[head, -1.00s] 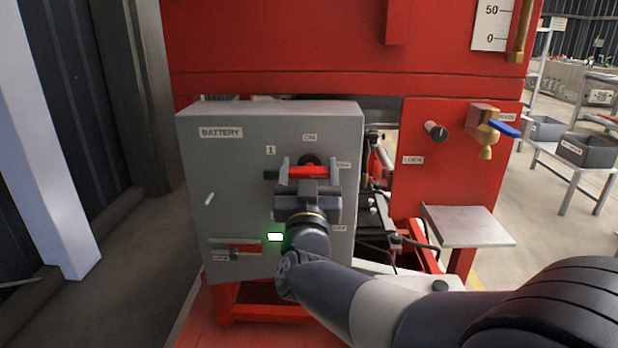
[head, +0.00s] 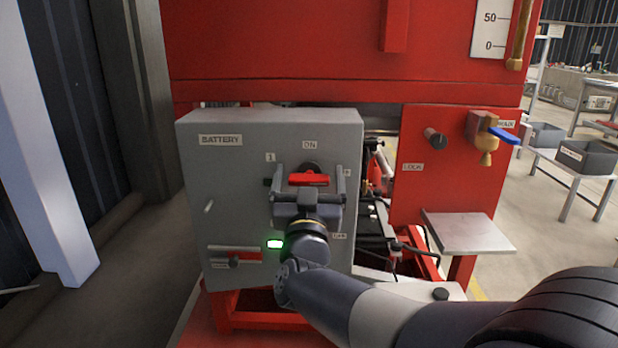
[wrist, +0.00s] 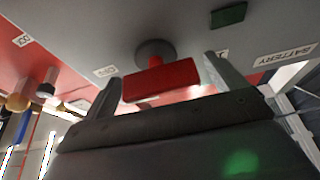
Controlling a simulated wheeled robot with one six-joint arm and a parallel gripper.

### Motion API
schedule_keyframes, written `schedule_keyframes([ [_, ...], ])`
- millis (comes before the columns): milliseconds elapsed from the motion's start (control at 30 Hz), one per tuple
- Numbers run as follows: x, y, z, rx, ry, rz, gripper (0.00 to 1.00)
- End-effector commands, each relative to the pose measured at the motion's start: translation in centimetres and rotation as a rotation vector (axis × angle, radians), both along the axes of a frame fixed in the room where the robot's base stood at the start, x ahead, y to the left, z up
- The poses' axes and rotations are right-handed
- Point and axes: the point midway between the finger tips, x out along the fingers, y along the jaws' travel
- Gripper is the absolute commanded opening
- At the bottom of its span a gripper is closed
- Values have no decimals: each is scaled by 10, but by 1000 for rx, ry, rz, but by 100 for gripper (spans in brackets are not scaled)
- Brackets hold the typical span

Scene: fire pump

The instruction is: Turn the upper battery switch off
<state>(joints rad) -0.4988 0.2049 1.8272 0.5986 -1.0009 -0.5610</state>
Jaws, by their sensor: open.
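The upper battery switch (head: 308,180) has a red bar handle on a dark round base, on the grey battery box (head: 210,170). In the wrist view the red handle (wrist: 160,80) is between the spread fingers of my gripper (wrist: 165,80), with a gap at each side. The lower part of the switch area is hidden behind my gripper.
A green tag (wrist: 228,14) is near the upper switch. To the right are a black knob (head: 435,138), a blue-handled drain valve (head: 490,130) and a metal shelf (head: 468,230).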

Motion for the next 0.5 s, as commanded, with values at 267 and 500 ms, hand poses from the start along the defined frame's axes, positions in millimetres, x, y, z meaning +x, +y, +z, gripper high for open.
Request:
schedule_keyframes([
  [267,-31,3,-13,-1,2,4,91],
  [500,-75,4,-31,0,0,4,91],
])
